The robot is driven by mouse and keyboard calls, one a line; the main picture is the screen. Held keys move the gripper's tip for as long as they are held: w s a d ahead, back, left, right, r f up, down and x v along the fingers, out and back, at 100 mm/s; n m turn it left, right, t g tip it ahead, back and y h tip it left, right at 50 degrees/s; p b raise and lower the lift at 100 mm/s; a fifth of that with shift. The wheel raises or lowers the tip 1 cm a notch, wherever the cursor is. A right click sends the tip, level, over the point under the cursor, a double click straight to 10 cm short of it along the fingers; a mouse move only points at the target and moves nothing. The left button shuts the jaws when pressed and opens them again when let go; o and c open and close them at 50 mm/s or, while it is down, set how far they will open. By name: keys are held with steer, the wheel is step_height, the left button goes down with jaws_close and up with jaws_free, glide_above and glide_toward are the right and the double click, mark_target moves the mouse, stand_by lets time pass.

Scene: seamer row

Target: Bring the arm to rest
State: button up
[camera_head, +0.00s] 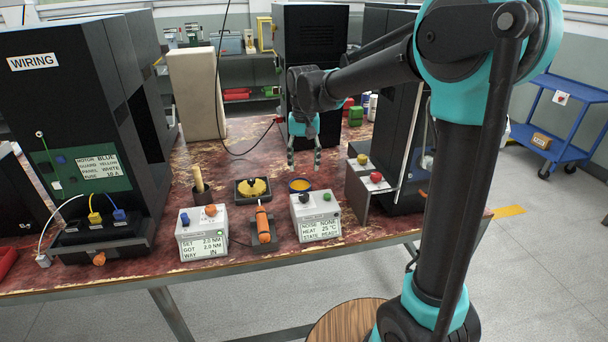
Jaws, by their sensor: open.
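My gripper (304,162) hangs in the air over the red workbench, pointing down, with its two fingers apart and nothing visible between them. My arm, black with teal joints, comes in from the right side and reaches across to the left, with its forearm roughly level. Below and near the gripper is a small round yellow dish (300,185) behind the right grey box. I cannot tell how high the fingertips are above the bench.
On the red bench (170,255) stand two grey display boxes, left (202,232) and right (315,215), an orange-handled tool (263,224), a yellow gear part (252,188) and a black WIRING cabinet (70,100). A black cable (222,110) hangs left of the gripper. A blue cart (565,120) stands right.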

steer(key=shift+r, duration=0.4)
steer(key=s+d+f+t, duration=0.2)
steer(key=s+d+f, duration=0.5)
steer(key=d, duration=0.5)
steer(key=s+d+f+t, duration=0.2)
steer(key=s+d+f, duration=0.6)
steer(key=s+d, duration=0.3)
steer(key=shift+s+d+m, duration=0.4)
steer(key=shift+s, duration=0.3)
